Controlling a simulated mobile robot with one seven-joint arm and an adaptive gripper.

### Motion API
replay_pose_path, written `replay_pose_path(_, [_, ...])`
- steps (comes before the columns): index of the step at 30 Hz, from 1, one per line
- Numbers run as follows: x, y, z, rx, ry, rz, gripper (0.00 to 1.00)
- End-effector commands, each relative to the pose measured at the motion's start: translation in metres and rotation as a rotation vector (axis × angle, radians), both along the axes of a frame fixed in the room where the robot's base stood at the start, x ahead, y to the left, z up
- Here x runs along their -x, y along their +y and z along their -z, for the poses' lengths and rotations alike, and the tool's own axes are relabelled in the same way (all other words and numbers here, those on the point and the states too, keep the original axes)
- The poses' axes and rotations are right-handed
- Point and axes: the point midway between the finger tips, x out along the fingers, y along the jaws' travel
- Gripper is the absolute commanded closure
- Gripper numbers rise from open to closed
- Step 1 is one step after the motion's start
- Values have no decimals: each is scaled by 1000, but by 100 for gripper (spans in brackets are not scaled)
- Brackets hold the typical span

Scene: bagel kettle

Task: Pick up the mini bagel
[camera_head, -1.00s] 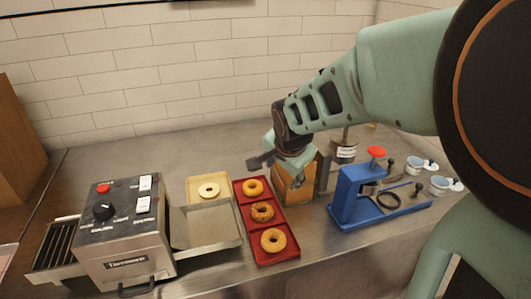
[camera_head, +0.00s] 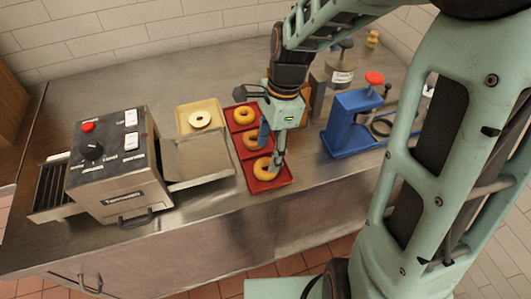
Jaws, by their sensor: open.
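Several ring-shaped bagels are in view. A golden one (camera_head: 244,115) lies in the back section of a long red tray (camera_head: 285,184), and a browner one (camera_head: 250,140) lies in the middle, partly hidden by my gripper. Another golden one (camera_head: 264,173) lies in the front section. A smaller, pale bagel (camera_head: 200,120) lies on a tan tray (camera_head: 187,106) to the left. I cannot tell for sure which is the mini bagel. My gripper (camera_head: 271,153) points down, open, over the front part of the red tray. One finger overlaps the front bagel's edge in view; contact is unclear.
A metal toaster-like machine (camera_head: 120,165) with knob and red button stands at left. A blue press (camera_head: 345,125) with a red knob stands at right. A labelled canister (camera_head: 340,75) is behind it. The counter's back left is clear.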

Motion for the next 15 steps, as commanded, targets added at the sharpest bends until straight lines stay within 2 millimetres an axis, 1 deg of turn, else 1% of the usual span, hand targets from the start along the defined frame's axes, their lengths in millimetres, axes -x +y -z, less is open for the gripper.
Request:
replay_pose_path(4, [1, 1, 12, 0, 2, 0, 46])
replay_pose_path(9, [3, 2, 37, 0, 2, 0, 46])
replay_pose_path(12, [3, 4, 48, -1, 1, -1, 46])
replay_pose_path(15, [3, 5, 53, 1, -1, -1, 46])
